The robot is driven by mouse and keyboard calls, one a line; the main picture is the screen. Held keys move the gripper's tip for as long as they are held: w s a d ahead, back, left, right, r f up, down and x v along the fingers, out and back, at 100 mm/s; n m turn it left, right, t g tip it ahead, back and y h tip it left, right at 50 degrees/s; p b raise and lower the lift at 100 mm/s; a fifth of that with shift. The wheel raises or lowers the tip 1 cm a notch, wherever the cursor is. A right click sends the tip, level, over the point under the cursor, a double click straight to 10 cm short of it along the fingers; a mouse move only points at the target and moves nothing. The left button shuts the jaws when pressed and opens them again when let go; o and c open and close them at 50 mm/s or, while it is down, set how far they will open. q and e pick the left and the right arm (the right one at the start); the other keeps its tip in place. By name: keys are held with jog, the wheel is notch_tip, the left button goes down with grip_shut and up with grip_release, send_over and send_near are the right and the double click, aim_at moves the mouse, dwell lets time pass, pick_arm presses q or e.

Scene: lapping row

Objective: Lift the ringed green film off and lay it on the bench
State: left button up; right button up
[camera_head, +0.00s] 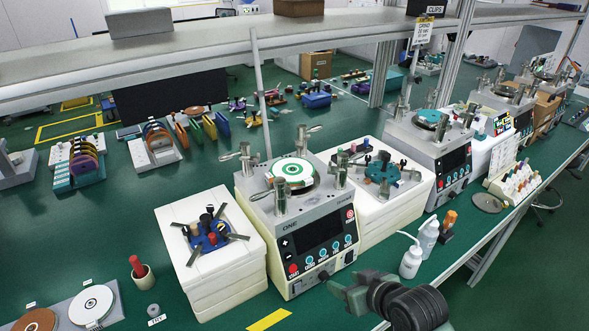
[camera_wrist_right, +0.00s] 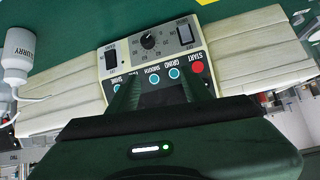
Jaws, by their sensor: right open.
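The ringed green film (camera_head: 292,171) lies flat on the round platen on top of the lapping machine marked ONE (camera_head: 300,215), among its metal posts. It shows white and green rings with a green centre. My right gripper (camera_head: 345,288) is open and empty, low in front of this machine's right side, well below and apart from the film. In the right wrist view its two dark green fingers (camera_wrist_right: 160,95) stand apart before the machine's control panel (camera_wrist_right: 150,50). The film does not show there. My left gripper is not in view. The green bench (camera_head: 120,225) spreads around the machine.
A white block with a blue fixture (camera_head: 208,240) stands left of the machine, and another with a teal fixture (camera_head: 383,172) stands right. White bottles (camera_head: 411,262) stand near the front edge. Discs on a grey mat (camera_head: 92,305) lie front left. A shelf (camera_head: 250,48) crosses overhead.

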aim_at(310, 182)
jog(key=w+a+r+n+t+y, duration=0.2)
jog(key=w+a+r+y, duration=0.15)
jog(key=w+r, duration=1.1)
jog(key=shift+h, duration=0.25)
jog(key=w+a+p, duration=0.3)
jog(key=w+a, duration=0.1)
jog(key=shift+w+a+f+p, duration=0.1)
jog(key=shift+a+f+p, duration=0.1)
jog(key=shift+p, duration=0.1)
jog(key=shift+w+a+f, duration=0.1)
jog(key=shift+w+f, duration=0.05)
jog(key=shift+f, duration=0.05)
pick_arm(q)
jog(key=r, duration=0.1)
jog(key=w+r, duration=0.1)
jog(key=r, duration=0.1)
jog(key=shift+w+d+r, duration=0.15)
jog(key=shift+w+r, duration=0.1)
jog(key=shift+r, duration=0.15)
pick_arm(e)
jog(key=shift+t, duration=0.3)
jog(key=shift+c, duration=0.3)
grip_shut()
